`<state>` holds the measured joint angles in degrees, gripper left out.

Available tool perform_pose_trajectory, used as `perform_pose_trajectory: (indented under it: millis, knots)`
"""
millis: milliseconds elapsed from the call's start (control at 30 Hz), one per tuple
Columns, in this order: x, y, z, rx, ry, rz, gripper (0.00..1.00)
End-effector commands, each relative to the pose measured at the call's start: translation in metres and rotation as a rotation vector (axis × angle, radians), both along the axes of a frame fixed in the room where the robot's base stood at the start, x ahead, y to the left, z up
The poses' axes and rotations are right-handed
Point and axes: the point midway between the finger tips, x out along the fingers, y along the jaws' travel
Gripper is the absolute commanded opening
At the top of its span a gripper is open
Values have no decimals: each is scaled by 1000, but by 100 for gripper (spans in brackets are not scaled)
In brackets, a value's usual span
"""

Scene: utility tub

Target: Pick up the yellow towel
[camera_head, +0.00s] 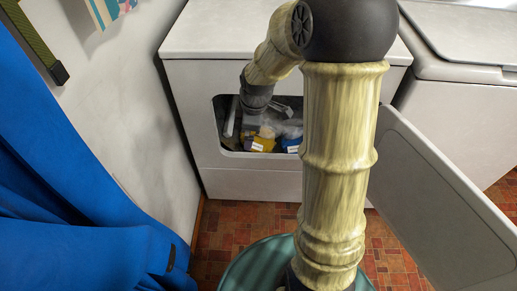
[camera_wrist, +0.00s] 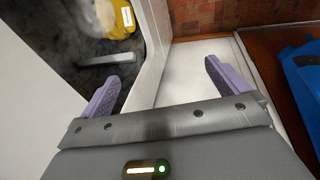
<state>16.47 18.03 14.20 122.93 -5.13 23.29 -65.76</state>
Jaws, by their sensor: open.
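The yellow towel (camera_head: 259,144) lies inside the opening of the white front-loading machine, near the lower rim, with a white label on it. In the wrist view the yellow towel (camera_wrist: 115,18) is at the top left, partly cut off by the frame edge. My gripper (camera_wrist: 162,70) is open with nothing between its purple fingers. Its left finger overlaps the dark opening and its right finger overlaps the white front panel, with the rim between them. The towel is ahead and to the left of the fingers, apart from them. In the head view my arm hides part of the opening.
The machine (camera_head: 190,120) has its door (camera_head: 440,200) swung open to the right. Inside are a greyish cloth (camera_head: 290,128) and a blue item (camera_head: 293,149). A pale bar (camera_wrist: 106,58) lies between the left finger and the towel. A blue curtain (camera_head: 80,200) hangs left.

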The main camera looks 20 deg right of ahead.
Motion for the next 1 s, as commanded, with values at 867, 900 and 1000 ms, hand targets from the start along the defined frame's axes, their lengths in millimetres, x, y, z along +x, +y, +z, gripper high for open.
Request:
perform_pose_trajectory:
  millis: [867, 900, 1000]
  knots:
    - [148, -89, -226, -302, -257, 1120, 100]
    - [153, -95, -230, -323, -272, 1165, 100]
    - [165, -112, -230, -377, -310, 1265, 100]
